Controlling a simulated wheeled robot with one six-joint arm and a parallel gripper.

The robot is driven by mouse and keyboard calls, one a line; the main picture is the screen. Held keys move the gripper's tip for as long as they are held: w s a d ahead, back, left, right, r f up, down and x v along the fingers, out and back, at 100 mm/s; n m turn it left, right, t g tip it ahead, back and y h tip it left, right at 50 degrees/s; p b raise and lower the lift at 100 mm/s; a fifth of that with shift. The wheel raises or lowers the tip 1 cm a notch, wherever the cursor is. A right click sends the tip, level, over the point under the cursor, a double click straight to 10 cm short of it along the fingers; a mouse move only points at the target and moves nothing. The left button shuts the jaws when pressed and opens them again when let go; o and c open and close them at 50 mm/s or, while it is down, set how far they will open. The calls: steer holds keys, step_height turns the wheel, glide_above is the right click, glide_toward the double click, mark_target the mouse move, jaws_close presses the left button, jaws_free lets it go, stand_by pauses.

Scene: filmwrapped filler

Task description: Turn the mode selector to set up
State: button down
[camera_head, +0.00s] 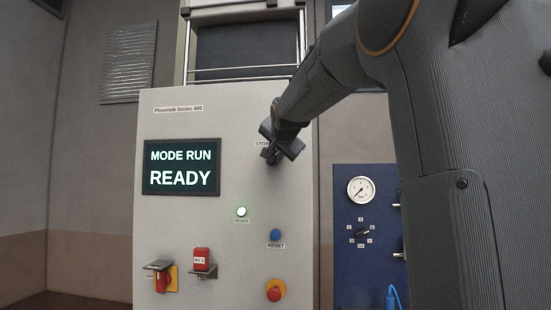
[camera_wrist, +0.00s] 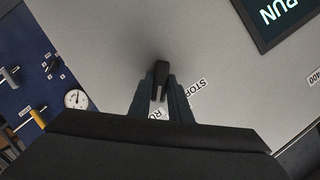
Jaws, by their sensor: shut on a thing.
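The black mode selector (camera_wrist: 160,70) shows in the wrist view as a dark handle between my fingertips, on the pale cabinet face. My gripper (camera_wrist: 161,88) is shut on it; it also shows in the head view (camera_head: 272,150), where it hides the selector. A STOP label (camera_wrist: 187,86) lies just right of the fingers, and a label beginning RU (camera_wrist: 156,113) is partly covered by them. No set up label is readable. The display (camera_head: 181,167) reads MODE RUN and READY.
A blue panel (camera_head: 345,275) with a gauge (camera_head: 361,190) stands to the right.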

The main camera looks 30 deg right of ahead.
steer(key=n+g+b, duration=0.1)
steer(key=n+b, duration=0.1)
steer(key=b, duration=0.1)
steer(key=shift+w+a+n+h, duration=0.1)
steer(key=shift+w+n+h, duration=0.05)
steer(key=shift+n+h, duration=0.2)
steer(key=shift+a+r+n+g+h+b, duration=0.1)
steer(key=shift+n+g+h+b, duration=0.8)
steer(key=shift+n+b, duration=0.5)
steer(key=c, duration=1.6)
jaws_free()
steer(key=shift+c, duration=0.2)
steer(key=b+v, duration=0.2)
steer(key=v, duration=0.6)
